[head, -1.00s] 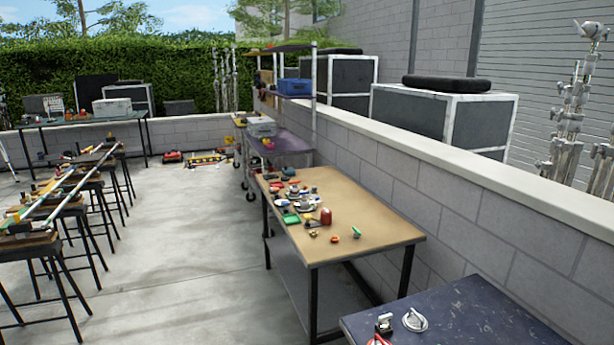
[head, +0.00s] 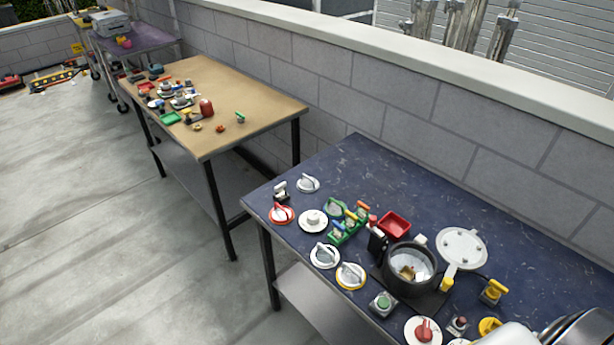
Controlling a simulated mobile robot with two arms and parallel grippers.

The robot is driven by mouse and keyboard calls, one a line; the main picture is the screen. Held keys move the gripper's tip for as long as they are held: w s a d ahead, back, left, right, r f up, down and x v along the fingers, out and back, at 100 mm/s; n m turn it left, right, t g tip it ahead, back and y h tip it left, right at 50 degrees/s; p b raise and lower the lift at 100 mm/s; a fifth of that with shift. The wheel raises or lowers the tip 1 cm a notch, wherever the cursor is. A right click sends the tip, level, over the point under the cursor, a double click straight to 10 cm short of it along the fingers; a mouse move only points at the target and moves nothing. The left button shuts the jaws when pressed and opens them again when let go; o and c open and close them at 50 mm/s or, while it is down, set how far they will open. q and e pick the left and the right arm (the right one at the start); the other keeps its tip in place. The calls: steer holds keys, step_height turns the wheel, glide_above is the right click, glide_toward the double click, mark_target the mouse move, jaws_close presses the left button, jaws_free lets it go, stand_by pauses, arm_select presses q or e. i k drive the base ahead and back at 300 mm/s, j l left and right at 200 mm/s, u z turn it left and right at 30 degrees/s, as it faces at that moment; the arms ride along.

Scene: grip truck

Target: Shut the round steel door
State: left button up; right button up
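A round pale steel door (head: 462,248) with small dark spots on its face stands swung open to the right of a dark round chamber (head: 410,291). The chamber's opening faces up toward me, and small pale and tan pieces show inside. A yellow-tipped handle (head: 446,284) sits by the door's lower edge. The chamber rests on a dark base on the blue table. Neither gripper's fingers are in view. A white and dark rounded part, probably of my arm, shows at the lower right edge.
The blue table (head: 350,160) also holds several dial knobs (head: 324,255), a red tray (head: 394,225), a green rack (head: 347,228) and a yellow-handled switch (head: 492,292). A block wall runs behind. A wooden-topped table (head: 255,105) with small items stands farther left.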

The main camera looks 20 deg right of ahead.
mark_target(458, 248)
steer(key=z, duration=1.9)
